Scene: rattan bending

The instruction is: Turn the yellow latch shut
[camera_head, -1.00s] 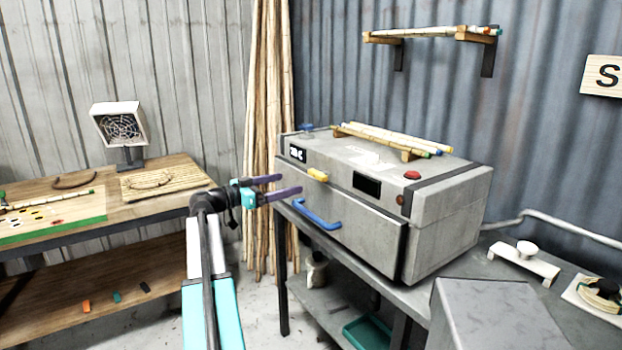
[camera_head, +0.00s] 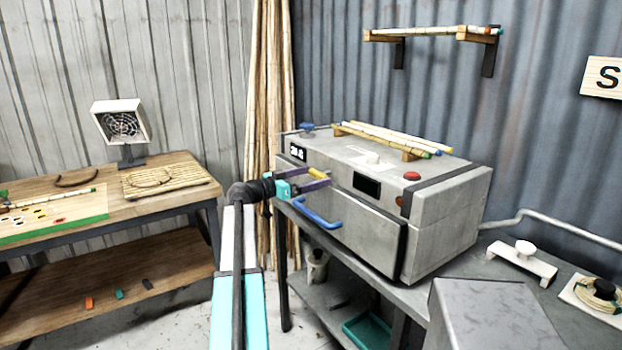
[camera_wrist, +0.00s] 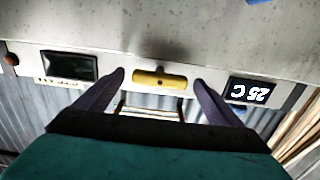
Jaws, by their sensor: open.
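The yellow latch (camera_head: 316,174) is on the upper front of the grey steam box (camera_head: 440,222), above the door's blue handle (camera_head: 318,214). In the wrist view the latch (camera_wrist: 160,78) lies lengthwise across the picture, centred between my two fingers. My gripper (camera_head: 322,178) is open, with one purple finger to each side of the latch; in the wrist view my gripper (camera_wrist: 160,82) shows a clear gap on both sides of it. I cannot tell whether the fingertips reach past the latch's face. The door looks closed against the box front.
A small display reading 25 C (camera_wrist: 248,93) and a dark window (camera_wrist: 70,66) flank the latch. Bamboo poles (camera_head: 392,140) and a red button (camera_head: 412,176) are on top of the box. A wooden bench (camera_head: 170,200) stands at left.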

